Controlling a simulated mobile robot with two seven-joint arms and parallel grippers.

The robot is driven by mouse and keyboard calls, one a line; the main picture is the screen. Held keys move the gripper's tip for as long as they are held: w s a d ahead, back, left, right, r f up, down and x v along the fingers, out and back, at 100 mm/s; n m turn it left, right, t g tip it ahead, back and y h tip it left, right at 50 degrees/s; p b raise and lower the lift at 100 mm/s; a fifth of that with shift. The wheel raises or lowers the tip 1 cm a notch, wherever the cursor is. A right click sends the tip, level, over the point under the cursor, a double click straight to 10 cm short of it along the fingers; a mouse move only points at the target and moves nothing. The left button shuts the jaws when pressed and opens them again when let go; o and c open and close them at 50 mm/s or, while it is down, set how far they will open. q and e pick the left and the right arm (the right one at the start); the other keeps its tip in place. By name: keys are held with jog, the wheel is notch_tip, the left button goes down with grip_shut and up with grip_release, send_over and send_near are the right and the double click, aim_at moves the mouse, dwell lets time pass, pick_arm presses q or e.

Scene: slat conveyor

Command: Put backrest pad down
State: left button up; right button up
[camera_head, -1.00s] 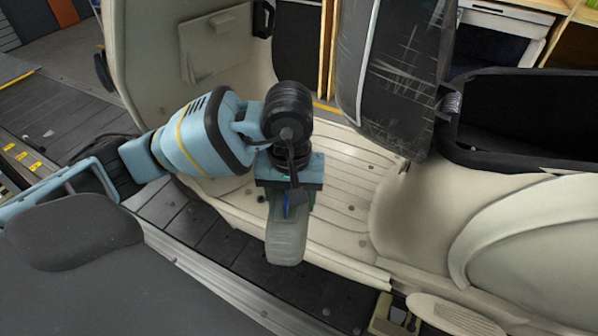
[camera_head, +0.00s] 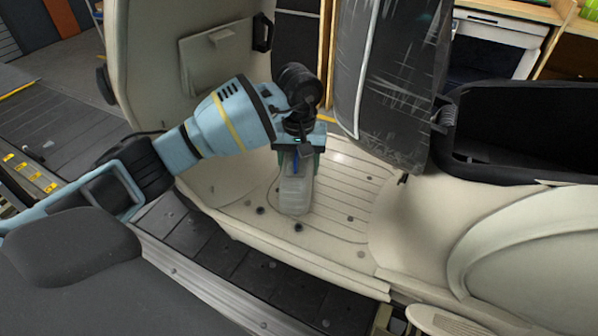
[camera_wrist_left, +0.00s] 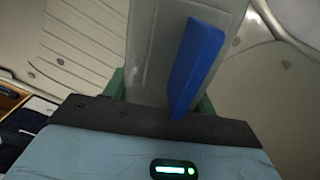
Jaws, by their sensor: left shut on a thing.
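The backrest pad (camera_head: 295,194) is a small grey, rounded block in the head view. My left gripper (camera_head: 297,160) is shut on its upper end, and the pad hangs down from it. The pad appears over the cream scooter's ribbed floorboard (camera_head: 345,195); I cannot tell whether it touches it. In the left wrist view the grey pad (camera_wrist_left: 152,45) runs away from the jaws of my left gripper (camera_wrist_left: 165,90), with a blue finger strip across its side. My right gripper is not in view.
The scooter's cream front shield (camera_head: 150,80) stands behind my left arm. A dark, scuffed panel (camera_head: 395,75) hangs right of the gripper. The open black seat bucket (camera_head: 530,130) is at the right. The dark slat conveyor (camera_head: 215,250) runs along the near side.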

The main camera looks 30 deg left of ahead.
pick_arm(q)
jog(key=shift+w, duration=0.1)
jog(key=shift+w+a, duration=0.1)
jog(key=shift+w, duration=0.1)
notch_tip(320, 180, down, 3)
jog(key=shift+f, duration=0.2)
jog(key=shift+f, duration=0.3)
jog(key=o, duration=1.2)
